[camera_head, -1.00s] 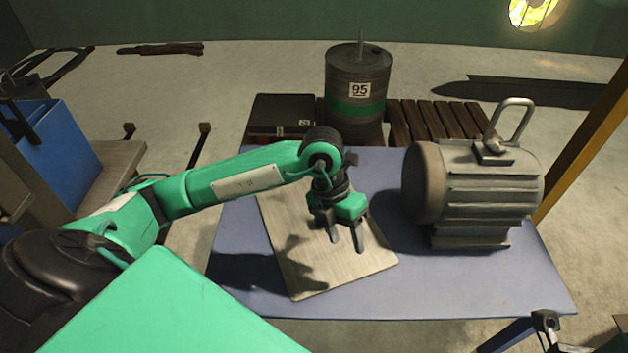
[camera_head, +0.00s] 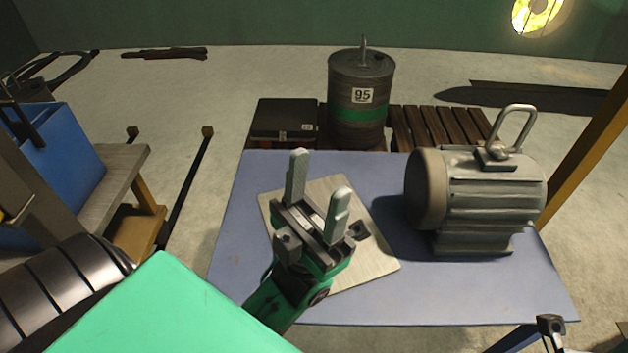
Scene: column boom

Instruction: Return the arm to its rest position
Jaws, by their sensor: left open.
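My left gripper (camera_head: 318,192) is open and empty, with its two grey fingers pointing up and away from me. It is in front of a pale metal plate (camera_head: 372,258) that lies on the blue table (camera_head: 450,300), and hides part of the plate. Most of my left arm is hidden behind my own green body part at the bottom. At the bottom right edge a small dark gripper-like part (camera_head: 551,328) shows, probably my right gripper; its jaws are too unclear to read.
A grey motor (camera_head: 490,200) with a lifting handle stands on the table's right side. Behind the table are a drum (camera_head: 360,112) marked 95, a black case (camera_head: 284,120) and a wooden pallet (camera_head: 425,125). A blue bin (camera_head: 62,150) stands at left, a yellow post (camera_head: 590,145) at right.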

